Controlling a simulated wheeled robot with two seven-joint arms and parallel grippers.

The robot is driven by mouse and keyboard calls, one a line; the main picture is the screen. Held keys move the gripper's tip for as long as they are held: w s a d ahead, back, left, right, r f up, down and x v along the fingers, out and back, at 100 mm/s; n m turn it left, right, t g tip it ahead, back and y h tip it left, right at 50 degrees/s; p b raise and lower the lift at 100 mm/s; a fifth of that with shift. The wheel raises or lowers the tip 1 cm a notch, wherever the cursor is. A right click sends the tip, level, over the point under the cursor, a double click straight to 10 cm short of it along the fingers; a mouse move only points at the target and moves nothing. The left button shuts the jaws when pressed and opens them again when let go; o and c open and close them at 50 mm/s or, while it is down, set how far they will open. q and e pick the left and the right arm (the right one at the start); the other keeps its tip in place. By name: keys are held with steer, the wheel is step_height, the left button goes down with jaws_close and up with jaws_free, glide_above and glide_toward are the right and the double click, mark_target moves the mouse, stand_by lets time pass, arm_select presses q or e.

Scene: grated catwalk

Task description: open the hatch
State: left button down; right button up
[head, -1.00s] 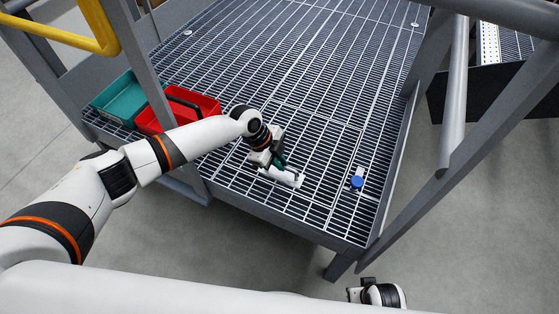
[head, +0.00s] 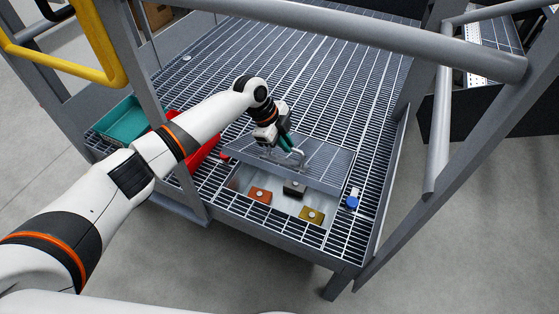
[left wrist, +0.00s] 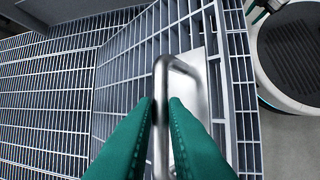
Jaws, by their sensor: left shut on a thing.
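The hatch (head: 328,163) is a grated panel in the catwalk floor. It stands tilted up, with its near side raised and an open compartment (head: 240,182) showing below it. Its bent metal handle (left wrist: 178,66) shows between the green fingers in the left wrist view. My left gripper (head: 292,148) is shut on this handle, above the panel; in the left wrist view the fingertips (left wrist: 160,102) lie either side of the bar. In the compartment are an orange block (head: 260,195), a black block (head: 294,188) and a yellow block (head: 311,215). My right gripper is out of view.
A blue and white object (head: 353,198) stands on the grating right of the opening. A teal bin (head: 118,118) and a red bin (head: 205,155) stand at the left, the red one partly behind my arm. Grey rails (head: 400,40) and posts frame the catwalk.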

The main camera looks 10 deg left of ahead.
arm_select(q)
steer(key=shift+w+d+r, duration=0.25)
steer(key=shift+w+r, duration=0.45)
steer(key=shift+w, duration=0.2)
steer(key=shift+w+d+r, duration=0.2)
steer(key=shift+w+r, duration=0.2)
steer(key=shift+w, duration=0.15)
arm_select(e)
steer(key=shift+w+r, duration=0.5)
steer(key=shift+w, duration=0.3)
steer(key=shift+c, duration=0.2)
